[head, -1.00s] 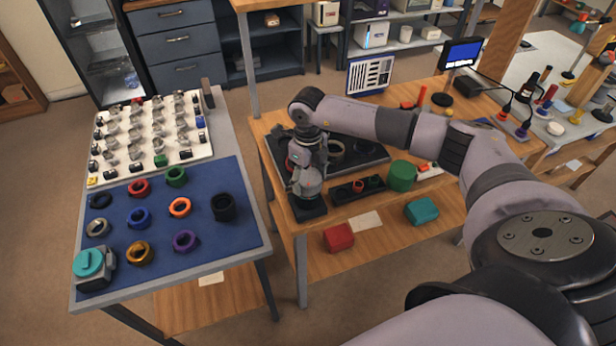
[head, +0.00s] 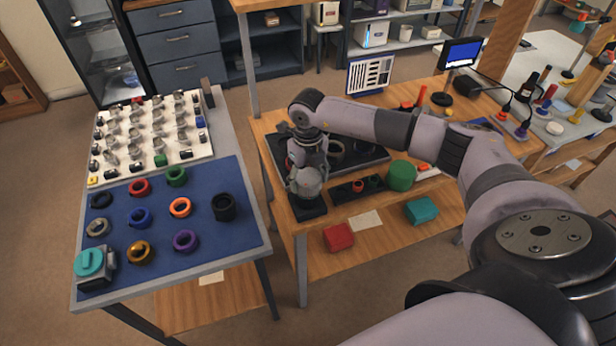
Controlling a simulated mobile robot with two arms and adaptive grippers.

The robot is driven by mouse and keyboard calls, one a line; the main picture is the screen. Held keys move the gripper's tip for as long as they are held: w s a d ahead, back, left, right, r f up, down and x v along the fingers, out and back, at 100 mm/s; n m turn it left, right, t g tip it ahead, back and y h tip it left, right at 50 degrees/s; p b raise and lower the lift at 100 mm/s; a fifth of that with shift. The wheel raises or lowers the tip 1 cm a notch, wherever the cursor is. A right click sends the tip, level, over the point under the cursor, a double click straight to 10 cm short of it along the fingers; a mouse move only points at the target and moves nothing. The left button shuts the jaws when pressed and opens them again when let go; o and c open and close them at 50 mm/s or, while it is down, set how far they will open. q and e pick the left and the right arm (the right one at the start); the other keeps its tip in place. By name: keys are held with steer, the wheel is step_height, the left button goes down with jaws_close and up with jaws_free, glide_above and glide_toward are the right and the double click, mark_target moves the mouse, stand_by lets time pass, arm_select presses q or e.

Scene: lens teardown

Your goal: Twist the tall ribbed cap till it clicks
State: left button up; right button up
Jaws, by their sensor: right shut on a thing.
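My right gripper (head: 308,200) points down at the front left corner of the wooden bench. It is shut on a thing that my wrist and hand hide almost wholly. I take it to be the tall ribbed cap, but its ribs and shape do not show. A dark square block (head: 310,211) shows at the foot of the hand. I cannot tell whether the cap is seated or clicked. My left gripper is not in view.
A dark tray (head: 365,165) lies behind the hand, and a small black holder (head: 347,191) and a green cylinder (head: 402,176) stand to its right. The left table has a blue mat (head: 205,240) with several coloured rings and a white board (head: 140,168) of small parts.

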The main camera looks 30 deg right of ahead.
mark_target(308, 177)
steer(key=shift+m, duration=1.2)
steer(key=shift+m+p, duration=0.55)
steer(key=shift+m, duration=0.75)
steer(key=shift+m, duration=0.6)
steer(key=o, duration=1)
steer(key=shift+o, duration=0.2)
steer(key=shift+r, duration=0.15)
step_height(308, 177, up, 12)
